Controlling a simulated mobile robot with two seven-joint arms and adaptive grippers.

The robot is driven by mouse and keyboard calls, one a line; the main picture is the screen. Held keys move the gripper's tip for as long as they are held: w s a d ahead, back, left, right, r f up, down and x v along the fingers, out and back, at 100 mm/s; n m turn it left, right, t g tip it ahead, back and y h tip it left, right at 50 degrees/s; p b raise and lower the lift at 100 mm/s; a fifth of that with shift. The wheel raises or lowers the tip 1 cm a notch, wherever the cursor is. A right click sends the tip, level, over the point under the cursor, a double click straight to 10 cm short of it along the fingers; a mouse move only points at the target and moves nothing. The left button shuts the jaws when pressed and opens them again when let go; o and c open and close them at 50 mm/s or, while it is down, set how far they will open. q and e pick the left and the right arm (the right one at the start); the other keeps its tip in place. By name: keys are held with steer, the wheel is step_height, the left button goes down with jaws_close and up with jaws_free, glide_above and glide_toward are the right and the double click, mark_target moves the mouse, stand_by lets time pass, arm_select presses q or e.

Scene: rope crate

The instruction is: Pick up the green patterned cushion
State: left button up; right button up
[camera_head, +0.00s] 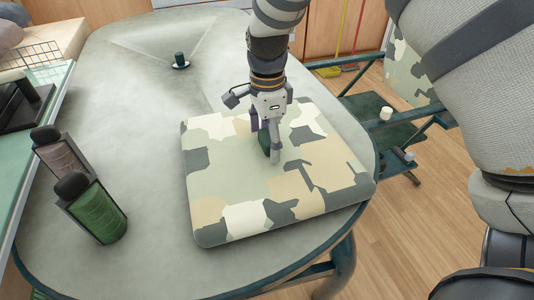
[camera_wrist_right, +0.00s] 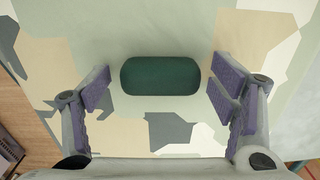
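The green patterned cushion (camera_head: 235,205) is a square, camouflage pad in green, cream, tan and grey, lying flat at the right side of the table. It fills the right wrist view (camera_wrist_right: 165,30). A dark green rounded cylinder (camera_wrist_right: 160,75) lies on it; in the head view it is partly hidden behind a finger. My right gripper (camera_head: 266,140) is over the cushion, pointing down. In the right wrist view its fingers are spread wide, on either side of the cylinder with gaps. Whether a fingertip touches the cushion is unclear. My left gripper is not in view.
Two dark-capped containers, one brownish (camera_head: 62,160) and one green (camera_head: 95,210), stand at the table's left. A small dark cylinder (camera_head: 180,58) stands at the back. A camouflage-backed chair (camera_head: 412,80) is right of the table (camera_head: 130,110). The table's middle is clear.

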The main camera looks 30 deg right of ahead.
steer(key=c, duration=1.2)
steer(key=shift+r, duration=0.15)
